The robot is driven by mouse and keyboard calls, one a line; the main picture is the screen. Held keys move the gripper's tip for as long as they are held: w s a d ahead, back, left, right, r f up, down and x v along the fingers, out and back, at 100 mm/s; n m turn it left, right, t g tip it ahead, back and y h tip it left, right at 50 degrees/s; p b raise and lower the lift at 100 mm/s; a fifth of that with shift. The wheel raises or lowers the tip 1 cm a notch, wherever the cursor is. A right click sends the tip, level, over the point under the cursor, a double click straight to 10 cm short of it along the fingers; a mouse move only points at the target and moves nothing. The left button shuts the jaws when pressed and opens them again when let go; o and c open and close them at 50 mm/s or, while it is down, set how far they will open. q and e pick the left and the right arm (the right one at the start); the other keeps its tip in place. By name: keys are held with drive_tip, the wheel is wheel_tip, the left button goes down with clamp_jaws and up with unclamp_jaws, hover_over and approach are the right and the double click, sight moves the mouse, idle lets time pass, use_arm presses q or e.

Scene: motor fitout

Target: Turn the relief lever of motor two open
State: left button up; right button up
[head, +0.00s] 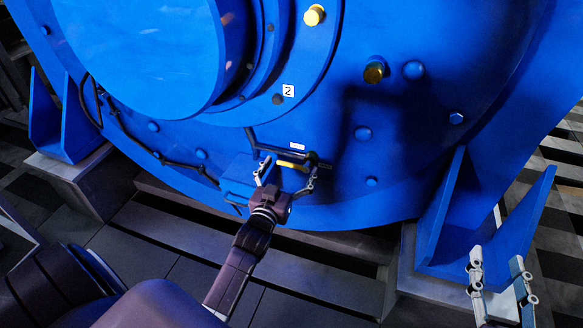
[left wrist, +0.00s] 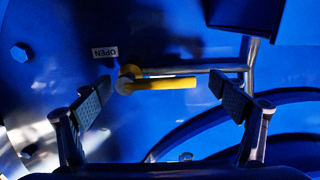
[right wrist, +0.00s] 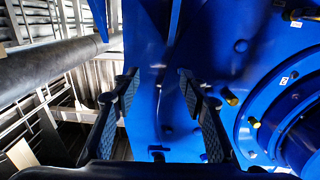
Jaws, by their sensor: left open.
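Motor two (head: 425,130) is the big blue housing with a white "2" label (head: 288,90). The relief lever (head: 291,165) is a yellow handle low on its face; in the left wrist view the lever (left wrist: 165,84) lies sideways, running right from its pivot beside a dark pipe. An upside-down "OPEN" label (left wrist: 105,52) sits near the pivot. My left gripper (head: 287,172) is open at the lever; in its wrist view the fingers (left wrist: 160,102) stand either side of it with gaps. My right gripper (head: 500,270) is open and empty at lower right.
A blue box (head: 240,178) sits left of the lever, with a pipe (head: 255,140) running above it. Blue support brackets (head: 490,225) stand at both sides. In the right wrist view a thick grey pipe (right wrist: 60,68) lies at left.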

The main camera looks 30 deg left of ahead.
use_arm(q)
drive_tip(key=shift+w+a, duration=0.1)
drive_tip(key=shift+w, duration=0.3)
use_arm(e)
drive_tip(key=shift+a+r, duration=0.1)
drive_tip(key=shift+r, duration=0.55)
use_arm(q)
drive_tip(key=c, duration=1.6)
use_arm(e)
drive_tip(key=shift+t, duration=0.3)
